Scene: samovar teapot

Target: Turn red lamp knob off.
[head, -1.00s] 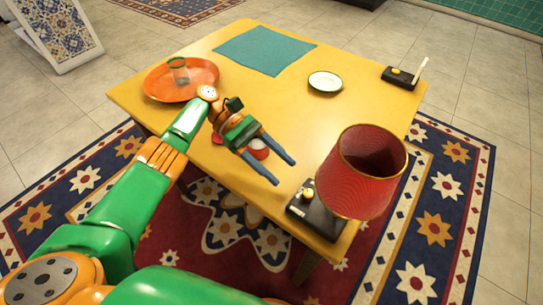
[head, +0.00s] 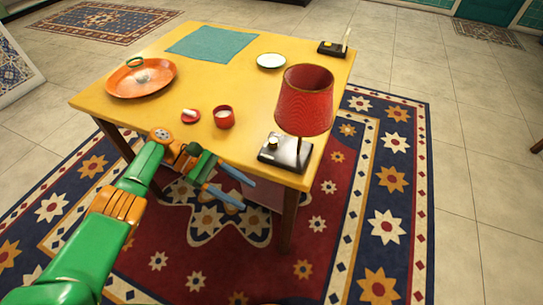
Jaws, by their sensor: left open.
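The red lamp has a ribbed red shade (head: 305,100) and a dark, box-like base (head: 296,156) near the right front corner of the yellow table (head: 175,72). Its pale yellow knob (head: 274,141) sits on the left part of the base top. My left gripper (head: 247,195) is open and empty, in front of the table's front edge, left of and nearer than the lamp base. Its fingers point right, apart from the knob. My right gripper is out of view.
A red cup (head: 224,117) and a small red-and-white piece (head: 190,115) stand near the front edge. An orange tray (head: 120,92), a teal cloth (head: 211,44), a white plate (head: 271,61) and another black base (head: 332,48) are farther back. The table's middle is clear.

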